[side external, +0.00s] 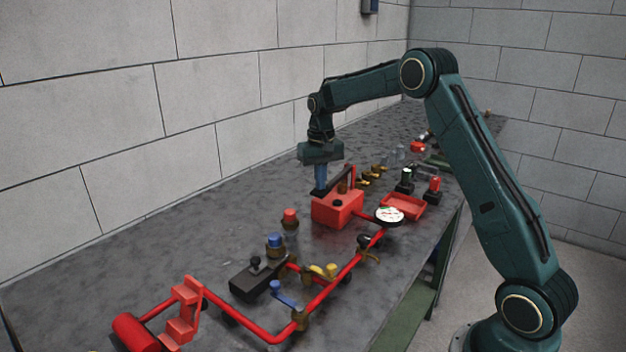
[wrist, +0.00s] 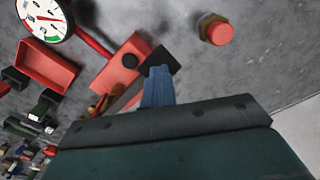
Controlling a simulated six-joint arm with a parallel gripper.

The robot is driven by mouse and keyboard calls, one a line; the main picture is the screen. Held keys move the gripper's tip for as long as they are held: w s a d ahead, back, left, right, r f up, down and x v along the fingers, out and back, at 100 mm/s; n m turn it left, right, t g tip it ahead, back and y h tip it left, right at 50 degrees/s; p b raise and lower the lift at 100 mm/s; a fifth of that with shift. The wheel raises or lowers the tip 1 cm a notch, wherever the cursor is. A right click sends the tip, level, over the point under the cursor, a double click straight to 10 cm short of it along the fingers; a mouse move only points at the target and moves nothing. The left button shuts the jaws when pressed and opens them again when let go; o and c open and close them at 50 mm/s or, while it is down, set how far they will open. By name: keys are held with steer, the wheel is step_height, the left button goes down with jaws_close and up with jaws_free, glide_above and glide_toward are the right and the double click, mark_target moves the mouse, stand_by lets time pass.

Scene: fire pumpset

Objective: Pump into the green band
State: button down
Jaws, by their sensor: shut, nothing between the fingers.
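The red pump box (side external: 337,208) stands mid-bench, with a dark lever (side external: 349,178) rising over it; the box also shows in the wrist view (wrist: 121,62). My gripper (side external: 320,190) points down at the box's left side, its blue fingers closed together and empty. In the wrist view the fingertips (wrist: 157,70) are at a black block (wrist: 160,58) beside the box; I cannot tell whether they touch it. The round white gauge (side external: 389,215) is right of the pump. In the wrist view the gauge (wrist: 45,18) shows green and red bands; its needle reading is unclear.
Red piping (side external: 325,291) with yellow and blue valve handles runs along the bench front. A red-capped fitting (side external: 290,217) and blue-capped fitting (side external: 275,243) stand left of the pump. A red tray (side external: 404,206) lies right. Bare bench lies along the wall.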

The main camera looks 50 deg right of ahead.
steer(key=shift+r, duration=1.25)
steer(key=shift+f, duration=0.15)
steer(key=shift+f, duration=2.65)
